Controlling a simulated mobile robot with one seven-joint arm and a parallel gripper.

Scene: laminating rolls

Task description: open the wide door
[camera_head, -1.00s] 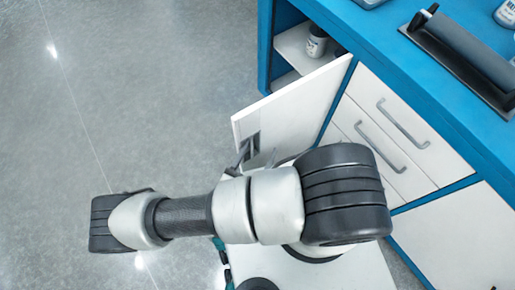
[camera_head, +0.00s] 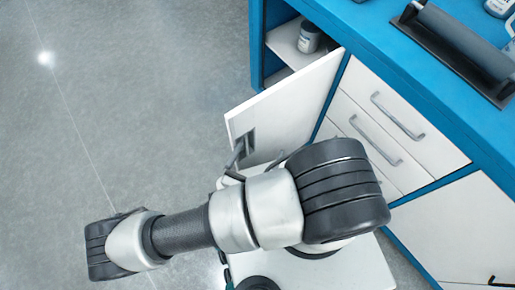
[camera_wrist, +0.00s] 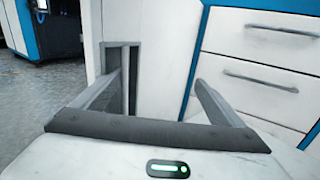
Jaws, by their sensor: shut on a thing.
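The wide white door (camera_head: 283,112) stands partly open, swung out from the blue cabinet. A grey upright handle (camera_wrist: 122,75) is on its face near the free edge; it also shows in the head view (camera_head: 247,141). My gripper (camera_wrist: 158,80) is at the handle, its left finger against it and its right finger in front of the door face. The jaws are shut on the handle, though the exact contact is hard to see. In the head view my arm hides the lower part of the door and most of the gripper.
Inside the cabinet a small bottle (camera_head: 309,37) stands on a white shelf (camera_head: 284,40). White drawers (camera_head: 400,125) with grey bar handles lie right of the door. A dark roller device (camera_head: 462,45) is on the blue top. Grey floor (camera_head: 120,110) to the left is clear.

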